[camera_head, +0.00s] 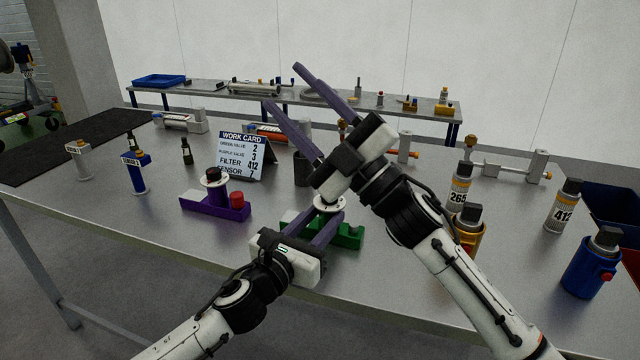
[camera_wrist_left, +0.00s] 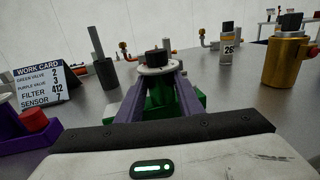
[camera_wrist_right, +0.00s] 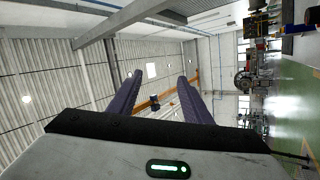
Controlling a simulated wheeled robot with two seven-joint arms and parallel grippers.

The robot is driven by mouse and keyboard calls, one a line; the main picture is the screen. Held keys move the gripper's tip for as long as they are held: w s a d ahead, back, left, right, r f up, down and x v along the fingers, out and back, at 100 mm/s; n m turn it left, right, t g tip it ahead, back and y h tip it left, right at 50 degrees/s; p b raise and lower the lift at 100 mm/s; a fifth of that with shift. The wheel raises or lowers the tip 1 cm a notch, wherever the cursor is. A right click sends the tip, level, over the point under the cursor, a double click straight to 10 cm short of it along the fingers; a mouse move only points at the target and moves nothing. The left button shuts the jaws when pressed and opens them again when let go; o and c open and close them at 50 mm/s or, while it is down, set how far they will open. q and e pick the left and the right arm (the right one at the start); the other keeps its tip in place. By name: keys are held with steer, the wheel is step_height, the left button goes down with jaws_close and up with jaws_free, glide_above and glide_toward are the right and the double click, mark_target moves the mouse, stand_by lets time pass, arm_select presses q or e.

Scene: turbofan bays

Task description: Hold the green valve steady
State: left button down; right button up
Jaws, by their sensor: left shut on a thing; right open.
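The green valve (camera_head: 348,236) stands on the table, with a green base and a white disc (camera_head: 330,203) on top. In the left wrist view, the green body (camera_wrist_left: 157,98) shows between the fingers, with the white disc and a black knob above. My left gripper (camera_head: 331,213) is shut on the valve just below the disc. My right gripper (camera_head: 283,86) is open and empty, raised above the table and pointing up and away. Its wrist view shows only the ceiling and hall between its fingers (camera_wrist_right: 160,77). My right gripper's body hides the area just above the valve in the head view.
A purple valve (camera_head: 215,205) with a red button stands to the left. The work card (camera_head: 245,157) stands behind it. Canisters labelled 265 (camera_head: 459,190) and 412 (camera_head: 563,207), a gold housing (camera_head: 468,232) and a blue housing (camera_head: 592,268) stand at the right.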

steer(key=d+f+m+t+h, duration=0.1)
steer(key=d+f+m+h, duration=0.45)
steer(key=f+m, duration=0.4)
steer(key=d+f+m+h, duration=0.4)
steer(key=f+m+h, duration=0.3)
steer(key=f, duration=0.4)
steer(key=w+a+m+y, duration=0.1)
steer(key=w+a, duration=0.5)
steer(key=w, duration=0.4)
steer(key=shift+w, duration=0.15)
steer(key=shift+a, duration=0.1)
steer(key=c, duration=1.1)
